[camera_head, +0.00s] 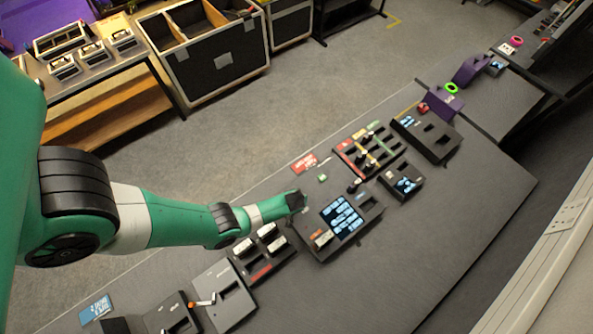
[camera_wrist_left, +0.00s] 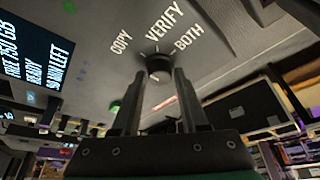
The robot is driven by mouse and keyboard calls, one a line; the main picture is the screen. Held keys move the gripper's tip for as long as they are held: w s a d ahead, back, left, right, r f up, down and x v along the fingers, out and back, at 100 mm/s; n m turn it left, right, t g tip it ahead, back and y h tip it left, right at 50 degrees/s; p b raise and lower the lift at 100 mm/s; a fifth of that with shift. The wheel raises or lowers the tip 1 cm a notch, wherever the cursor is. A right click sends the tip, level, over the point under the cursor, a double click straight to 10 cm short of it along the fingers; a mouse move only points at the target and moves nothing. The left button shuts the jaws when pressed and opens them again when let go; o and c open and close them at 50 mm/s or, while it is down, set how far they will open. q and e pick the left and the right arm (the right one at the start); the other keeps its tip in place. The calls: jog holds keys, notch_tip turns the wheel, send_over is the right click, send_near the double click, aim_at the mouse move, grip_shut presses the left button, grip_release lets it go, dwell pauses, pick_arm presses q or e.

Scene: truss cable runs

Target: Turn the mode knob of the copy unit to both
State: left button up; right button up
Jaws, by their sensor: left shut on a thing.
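The copy unit (camera_head: 361,232) is a dark box with a lit screen (camera_head: 342,217) on the table. In the left wrist view, its panel carries the labels COPY, VERIFY and BOTH in an arc around a round dark mode knob (camera_wrist_left: 159,66). VERIFY is in the middle and BOTH is to the right. My left gripper (camera_wrist_left: 159,75) is shut on the knob, one finger on each side. In the head view my left gripper (camera_head: 300,201) is at the unit's left end and hides the knob. The knob's exact pointing is hard to tell. My right gripper is in neither view.
A dark tray with white-topped blocks (camera_head: 267,240) stands close beside my left wrist. Beyond the unit are a small screen device (camera_head: 405,184), a rack with coloured strips (camera_head: 368,150) and another dark device (camera_head: 427,137). Bare table lies toward the lower right.

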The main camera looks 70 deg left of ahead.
pick_arm(q)
grip_shut()
